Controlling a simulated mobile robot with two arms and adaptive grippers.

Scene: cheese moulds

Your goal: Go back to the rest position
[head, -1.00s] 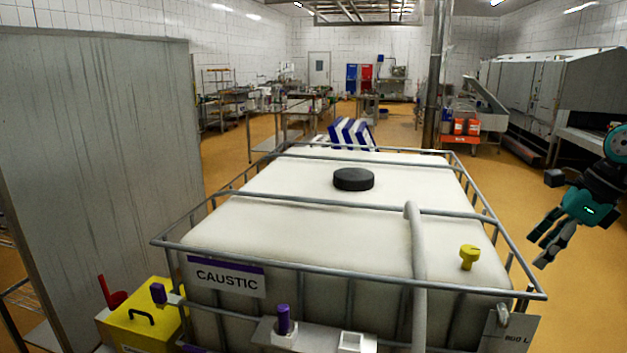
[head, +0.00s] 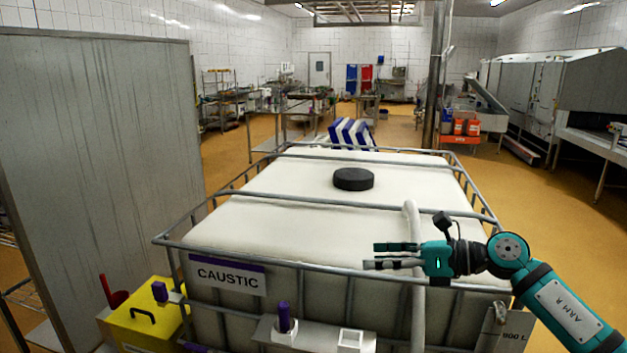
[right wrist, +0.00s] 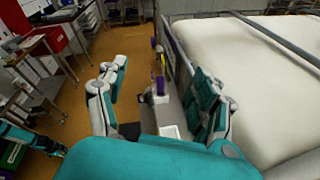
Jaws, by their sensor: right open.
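My right gripper (head: 385,256) is open and empty in the head view, in front of the front right part of the white caustic tank (head: 290,215). Its fingers point left, near the grey pipe (head: 411,215) that runs over the tank. Part of the tank's front rail and the yellow valve seen earlier are hidden by my arm. In the right wrist view the spread fingers of the right gripper (right wrist: 160,100) show nothing between them but the scene beyond. The tank top (right wrist: 250,70) lies to their right. My left gripper is not in the head view.
A metal cage (head: 360,273) surrounds the tank, with a black lid (head: 353,179) on top. A yellow box (head: 145,325) stands at the lower left beside a grey panel (head: 100,150). A small shelf with a purple-capped fitting (head: 284,317) juts out at the front. Floor is open at right.

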